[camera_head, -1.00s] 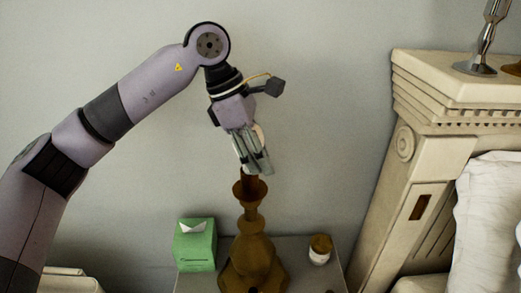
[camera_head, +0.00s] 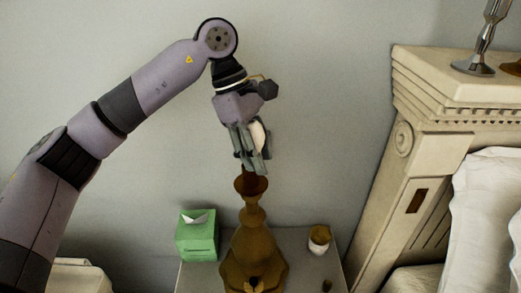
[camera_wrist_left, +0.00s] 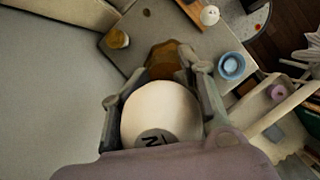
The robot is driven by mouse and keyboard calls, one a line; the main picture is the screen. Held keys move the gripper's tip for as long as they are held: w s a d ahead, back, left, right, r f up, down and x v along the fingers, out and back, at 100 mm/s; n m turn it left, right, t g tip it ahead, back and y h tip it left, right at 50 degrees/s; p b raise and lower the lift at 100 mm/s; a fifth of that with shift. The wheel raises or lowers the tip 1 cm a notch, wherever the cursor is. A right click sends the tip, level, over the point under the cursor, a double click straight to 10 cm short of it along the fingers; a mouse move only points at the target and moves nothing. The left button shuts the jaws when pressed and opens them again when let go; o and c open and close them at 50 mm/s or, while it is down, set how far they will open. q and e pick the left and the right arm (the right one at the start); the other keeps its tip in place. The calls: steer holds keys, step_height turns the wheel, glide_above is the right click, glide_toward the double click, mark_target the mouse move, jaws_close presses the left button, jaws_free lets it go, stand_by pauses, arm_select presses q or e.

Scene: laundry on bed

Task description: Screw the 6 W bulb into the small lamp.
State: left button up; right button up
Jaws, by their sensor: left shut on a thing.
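The brown lamp (camera_head: 253,250) stands upright on the grey nightstand (camera_head: 305,262) in the head view, its flared cup at the top. My left gripper (camera_head: 255,165) points down just above this cup and is shut on a white round bulb (camera_head: 258,136). In the left wrist view the bulb (camera_wrist_left: 160,110) fills the space between the fingers, with part of a dark printed marking on its top. The lamp's brown body (camera_wrist_left: 170,58) shows behind it. The bulb's base is hidden, so I cannot tell whether it touches the socket. My right gripper is not in view.
A green tissue box (camera_head: 197,238) stands left of the lamp and a small white jar with a brown lid (camera_head: 319,240) right of it. The carved bed frame (camera_head: 425,160) rises at the right. A blue cup (camera_wrist_left: 231,66) shows in the left wrist view.

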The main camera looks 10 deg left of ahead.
arm_select(q)
steer(key=shift+r+m+g, duration=0.3)
steer(key=shift+r+m, duration=0.05)
steer(key=shift+m, duration=0.65)
steer(key=o, duration=0.7)
steer(key=shift+s, duration=0.1)
steer(key=o, duration=0.3)
steer(key=shift+s+a, duration=0.1)
steer(key=shift+s, duration=0.05)
steer(key=o, duration=0.4)
steer(key=shift+f, duration=0.25)
